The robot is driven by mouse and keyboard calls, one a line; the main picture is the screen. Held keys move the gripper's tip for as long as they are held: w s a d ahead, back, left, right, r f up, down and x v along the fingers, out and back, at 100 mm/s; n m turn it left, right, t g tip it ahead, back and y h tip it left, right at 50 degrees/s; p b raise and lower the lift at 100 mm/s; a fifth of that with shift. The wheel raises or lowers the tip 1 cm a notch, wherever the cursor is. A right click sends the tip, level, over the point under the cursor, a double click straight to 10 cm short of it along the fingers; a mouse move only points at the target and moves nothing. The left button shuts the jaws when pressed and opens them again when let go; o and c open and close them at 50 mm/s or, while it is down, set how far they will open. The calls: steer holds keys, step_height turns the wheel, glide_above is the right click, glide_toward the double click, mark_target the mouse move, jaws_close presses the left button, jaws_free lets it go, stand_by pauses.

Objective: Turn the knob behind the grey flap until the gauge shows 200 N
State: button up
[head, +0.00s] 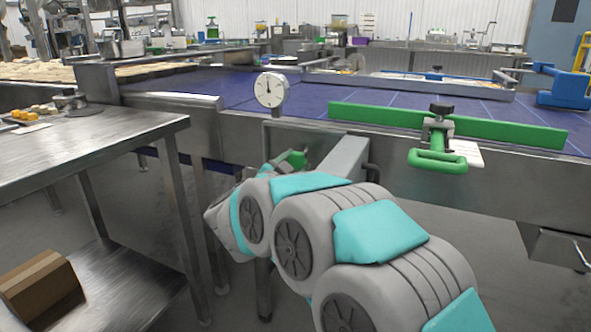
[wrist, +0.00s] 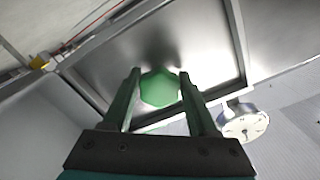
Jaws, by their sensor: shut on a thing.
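The green knob (wrist: 160,89) shows in the wrist view, in front of a framed metal recess. My gripper (wrist: 160,73) has one green finger on each side of it and is shut on it. In the head view my arm hides most of this spot; only a small green part shows past it. The round white gauge (head: 270,90) stands above on the metal frame, its dark needle pointing roughly straight up; its numbers are too small to read. The gauge also shows at the right of the wrist view (wrist: 243,123). I cannot clearly pick out the grey flap.
A blue conveyor belt (head: 225,86) runs behind the frame. A green rail (head: 500,131) with a clamp and green handle (head: 437,161) is at the right. A steel table (head: 90,150) stands at the left, with a cardboard box (head: 40,288) on its lower shelf.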

steer(key=shift+m+b, duration=0.3)
steer(key=shift+m, duration=0.3)
steer(key=shift+r, duration=0.1)
steer(key=o, duration=1.4)
steer(key=v, duration=0.8)
